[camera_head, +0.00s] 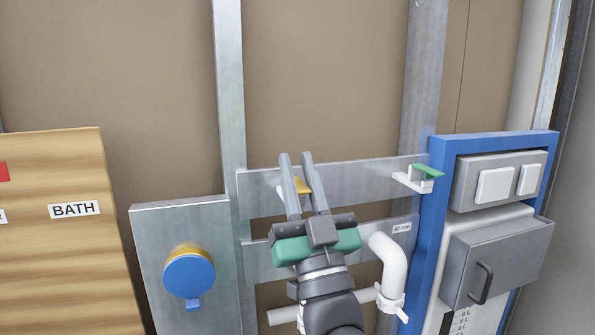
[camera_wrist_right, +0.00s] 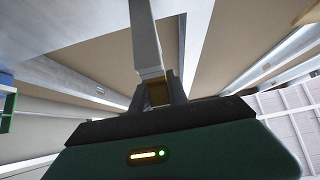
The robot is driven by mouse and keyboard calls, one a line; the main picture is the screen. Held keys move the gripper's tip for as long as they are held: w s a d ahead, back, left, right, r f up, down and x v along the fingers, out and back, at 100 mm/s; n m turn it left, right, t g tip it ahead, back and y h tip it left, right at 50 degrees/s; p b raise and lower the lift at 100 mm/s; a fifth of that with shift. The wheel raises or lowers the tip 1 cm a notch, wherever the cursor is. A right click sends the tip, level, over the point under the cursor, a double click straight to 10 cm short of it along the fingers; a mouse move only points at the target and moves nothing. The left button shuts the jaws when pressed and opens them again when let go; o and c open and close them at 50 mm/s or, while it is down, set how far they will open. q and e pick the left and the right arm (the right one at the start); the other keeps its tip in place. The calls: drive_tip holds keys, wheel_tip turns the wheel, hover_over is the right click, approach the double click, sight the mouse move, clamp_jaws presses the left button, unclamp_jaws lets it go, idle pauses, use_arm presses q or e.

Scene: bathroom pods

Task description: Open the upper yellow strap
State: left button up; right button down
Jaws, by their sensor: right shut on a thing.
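The upper yellow strap (camera_head: 302,187) shows as a small yellow piece at the upper metal cross rail (camera_head: 350,180), partly hidden by my right gripper. My right gripper (camera_head: 297,160) reaches up from below, its two fingers close together on the strap. In the right wrist view the yellow strap (camera_wrist_right: 159,92) sits between the finger bases of my right gripper (camera_wrist_right: 155,75). How far the strap is turned cannot be told. My left gripper is not in view.
A green-topped white clamp (camera_head: 424,174) sits right on the same rail. A white pipe elbow (camera_head: 390,260) is below. The blue-framed cistern unit (camera_head: 436,190) stands right. A blue round cap (camera_head: 189,276) and wooden BATH panel (camera_head: 60,250) are left.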

drive_tip(key=shift+r, duration=0.1)
